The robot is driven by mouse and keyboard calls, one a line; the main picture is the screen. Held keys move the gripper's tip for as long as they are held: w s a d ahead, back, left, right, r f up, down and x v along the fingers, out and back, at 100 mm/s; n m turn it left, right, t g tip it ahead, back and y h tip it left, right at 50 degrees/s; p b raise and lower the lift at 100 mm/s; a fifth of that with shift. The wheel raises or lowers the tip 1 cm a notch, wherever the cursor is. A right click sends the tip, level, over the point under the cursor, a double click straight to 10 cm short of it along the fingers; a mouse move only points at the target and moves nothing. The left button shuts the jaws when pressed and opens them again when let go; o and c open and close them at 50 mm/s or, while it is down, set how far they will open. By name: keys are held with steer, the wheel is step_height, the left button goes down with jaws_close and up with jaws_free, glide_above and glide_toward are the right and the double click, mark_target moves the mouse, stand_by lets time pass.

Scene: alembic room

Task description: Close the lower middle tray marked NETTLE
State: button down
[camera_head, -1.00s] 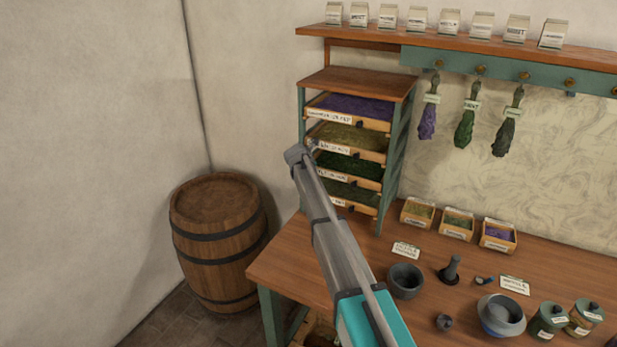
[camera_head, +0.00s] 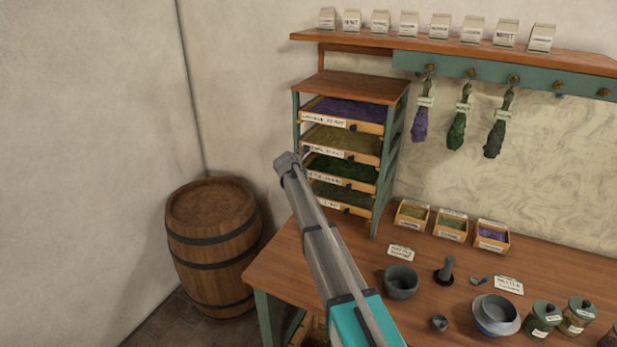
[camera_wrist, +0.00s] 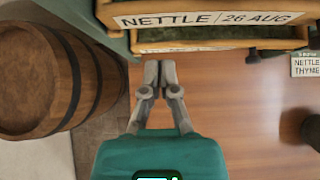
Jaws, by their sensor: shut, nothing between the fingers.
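The tray rack holds a stack of wooden trays. The NETTLE tray (camera_head: 357,185) is third from the top, sticking out with dark green leaves showing. In the wrist view its front (camera_wrist: 210,19) carries a label reading NETTLE, 26 AUG. My gripper (camera_wrist: 161,66) is shut and empty, its fingertips in front of and below that label. No contact with the tray can be made out. In the head view my arm reaches to the rack's left side, covering part of the lower tray fronts; its fingers cannot be made out clearly there.
Lavender (camera_head: 348,109) and yellow-green trays (camera_head: 340,139) lie above, another tray (camera_head: 344,196) below. A barrel (camera_head: 212,245) stands left of the table (camera_head: 275,262). Small boxes (camera_head: 412,214), a mortar (camera_head: 400,282) and jars (camera_head: 544,319) stand to the right.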

steer(key=p+v, duration=0.7)
steer(key=v, duration=0.3)
steer(key=shift+a, duration=0.2)
steer(key=shift+s, duration=0.1)
steer(key=s+d+f+m+g+y+b, duration=0.15)
steer(key=s+d+f+m, duration=0.25)
steer(key=s+d+m, duration=0.55)
steer(key=s+d+f+m+g+h+b, duration=0.1)
steer(key=s+d+f+m+g+b, duration=0.35)
steer(key=s, duration=0.75)
steer(key=s+d+f+m+g+y, duration=0.1)
steer(key=s+d+f+m, duration=0.1)
steer(key=s+m, duration=0.6)
steer(key=s+d+f+m+g+y+b, duration=0.1)
steer(key=s+d+m, duration=0.3)
steer(key=s+m, duration=0.4)
steer(key=s+f+y, duration=0.1)
steer(key=s, duration=0.4)
steer(key=shift+s+f+m, duration=0.15)
steer(key=shift+m, duration=0.15)
steer(key=shift+y, duration=0.25)
